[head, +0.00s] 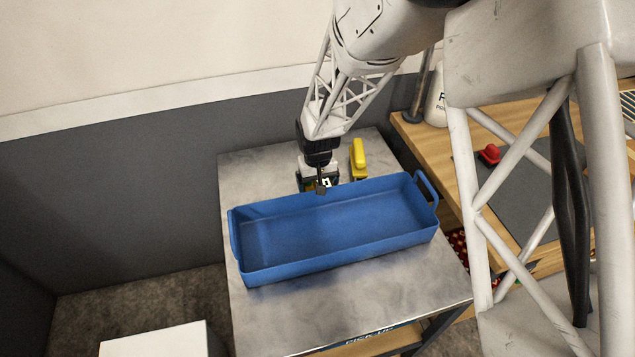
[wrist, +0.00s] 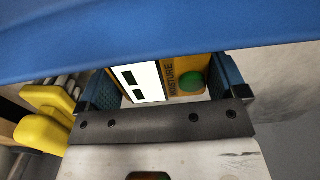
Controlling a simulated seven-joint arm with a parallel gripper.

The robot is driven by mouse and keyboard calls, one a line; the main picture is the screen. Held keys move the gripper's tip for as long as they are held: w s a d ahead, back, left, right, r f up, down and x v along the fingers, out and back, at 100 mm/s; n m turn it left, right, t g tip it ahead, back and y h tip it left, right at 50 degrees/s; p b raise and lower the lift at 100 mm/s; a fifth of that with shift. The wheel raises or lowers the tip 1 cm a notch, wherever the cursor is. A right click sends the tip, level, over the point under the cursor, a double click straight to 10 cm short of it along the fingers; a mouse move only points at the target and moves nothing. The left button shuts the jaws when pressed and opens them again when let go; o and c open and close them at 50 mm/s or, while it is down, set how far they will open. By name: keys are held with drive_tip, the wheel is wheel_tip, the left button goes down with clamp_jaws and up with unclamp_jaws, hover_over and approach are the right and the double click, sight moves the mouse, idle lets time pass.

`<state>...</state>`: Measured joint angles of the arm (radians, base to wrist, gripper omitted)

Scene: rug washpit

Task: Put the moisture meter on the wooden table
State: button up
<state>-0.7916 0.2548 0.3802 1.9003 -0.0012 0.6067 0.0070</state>
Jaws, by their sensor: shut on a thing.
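The moisture meter (wrist: 188,78), yellow-orange with a white panel, a green round spot and the word MOISTURE, sits between the fingers in the wrist view. My gripper (wrist: 165,85) is shut on it. In the head view my gripper (head: 319,181) is at the back of the grey metal table (head: 290,310), just behind the blue tray, and mostly hides the meter. I cannot tell whether the meter touches the tabletop. The wooden table (head: 411,133) stands to the right, partly hidden by my arm.
The blue tray (head: 335,262) with raised handles fills much of the metal table. A yellow tool (head: 358,158) lies just right of my gripper. On the wooden table are a white bottle (head: 436,105), a red object (head: 489,153) and a dark mat (head: 515,195).

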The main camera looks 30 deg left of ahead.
sight(317, 182)
drive_tip(key=shift+f, duration=0.1)
drive_tip(key=o, duration=0.8)
drive_tip(key=shift+c, duration=0.2)
wheel_tip(317, 182, up, 12)
idle(0.7)
idle(0.3)
